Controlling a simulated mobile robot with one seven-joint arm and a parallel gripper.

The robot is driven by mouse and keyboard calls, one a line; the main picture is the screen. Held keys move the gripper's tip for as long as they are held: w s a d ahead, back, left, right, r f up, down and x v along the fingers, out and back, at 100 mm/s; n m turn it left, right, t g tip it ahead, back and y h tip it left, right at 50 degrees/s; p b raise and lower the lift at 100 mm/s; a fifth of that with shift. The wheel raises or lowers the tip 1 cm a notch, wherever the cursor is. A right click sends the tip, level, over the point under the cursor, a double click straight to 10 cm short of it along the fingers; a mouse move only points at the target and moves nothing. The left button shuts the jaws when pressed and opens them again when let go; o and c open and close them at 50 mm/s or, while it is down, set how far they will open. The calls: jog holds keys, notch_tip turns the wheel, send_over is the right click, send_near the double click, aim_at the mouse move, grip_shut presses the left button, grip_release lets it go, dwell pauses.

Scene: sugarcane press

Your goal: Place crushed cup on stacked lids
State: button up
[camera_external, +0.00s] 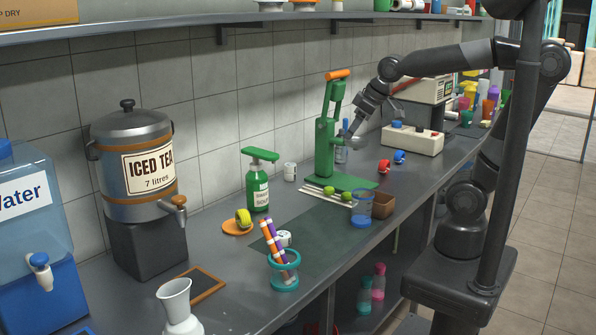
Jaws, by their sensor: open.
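My gripper (353,133) is open and empty, above and beside the green hand press (325,146) at the back of the counter. I cannot clearly tell which item is the crushed cup. A small white cup (290,172) with dark marks stands near the wall, behind the green soap bottle (258,190). Another small white object (285,238) lies on the dark mat, partly hidden by striped straws. I cannot make out the stacked lids for certain. My gripper is well apart from both white objects.
A teal-rimmed holder (286,272) with striped straws, a blue-based clear container (361,208) and a brown box (381,204) stand along the counter front. An iced tea dispenser (137,170) stands left. The dark mat (325,228) has free room.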

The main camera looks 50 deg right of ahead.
jog(key=s+d+f+m+h, duration=0.1)
jog(key=s+d+f+m, duration=0.2)
jog(key=s+d, duration=0.6)
jog(key=shift+s+f+m, duration=0.35)
jog(key=shift+m, duration=0.05)
dwell(0.6)
